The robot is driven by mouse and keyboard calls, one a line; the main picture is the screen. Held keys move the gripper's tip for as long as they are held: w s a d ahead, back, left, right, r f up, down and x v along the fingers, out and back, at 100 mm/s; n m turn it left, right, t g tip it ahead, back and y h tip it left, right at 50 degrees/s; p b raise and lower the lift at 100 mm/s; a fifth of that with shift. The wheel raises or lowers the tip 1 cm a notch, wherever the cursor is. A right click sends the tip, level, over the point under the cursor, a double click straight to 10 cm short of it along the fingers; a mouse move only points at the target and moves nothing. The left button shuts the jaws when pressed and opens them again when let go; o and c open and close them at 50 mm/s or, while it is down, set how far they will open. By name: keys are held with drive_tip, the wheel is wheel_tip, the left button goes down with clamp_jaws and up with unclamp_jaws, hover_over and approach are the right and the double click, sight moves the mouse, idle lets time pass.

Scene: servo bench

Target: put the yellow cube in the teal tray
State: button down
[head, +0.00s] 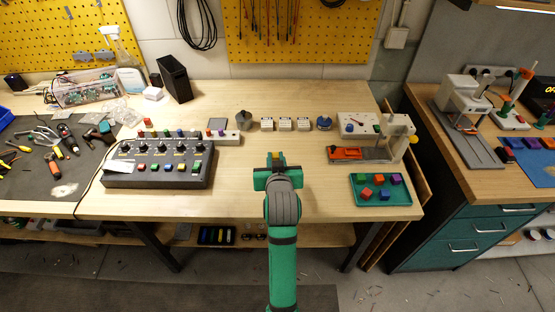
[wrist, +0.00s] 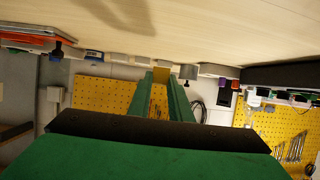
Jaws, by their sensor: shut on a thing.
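My gripper (head: 276,160) is over the middle of the bench, left of the tray. It is shut on the yellow cube (head: 276,155), of which only a small part shows in the head view. In the wrist view, the yellow cube (wrist: 161,76) shows between the tips of the two green fingers (wrist: 162,88). The rest of it is hidden by the fingers.
An orange and grey fixture (head: 346,154) stands just behind the tray. A dark button console (head: 160,163) is at the left. A row of small white blocks (head: 285,124) and a blue knob (head: 323,123) stand behind my gripper. Bare bench lies between my gripper and the tray.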

drive_tip(key=shift+w+d+f, duration=0.15)
drive_tip(key=shift+w+f, duration=0.1)
drive_tip(key=shift+f, duration=0.1)
drive_tip(key=shift+w+d+f, duration=0.1)
drive_tip(key=shift+w+f, duration=0.05)
drive_tip(key=shift+f, duration=0.65)
drive_tip(key=shift+w+f, duration=0.1)
drive_tip(key=shift+f, duration=0.7)
drive_tip(key=shift+f, duration=0.2)
drive_tip(key=c, duration=1.6)
unclamp_jaws()
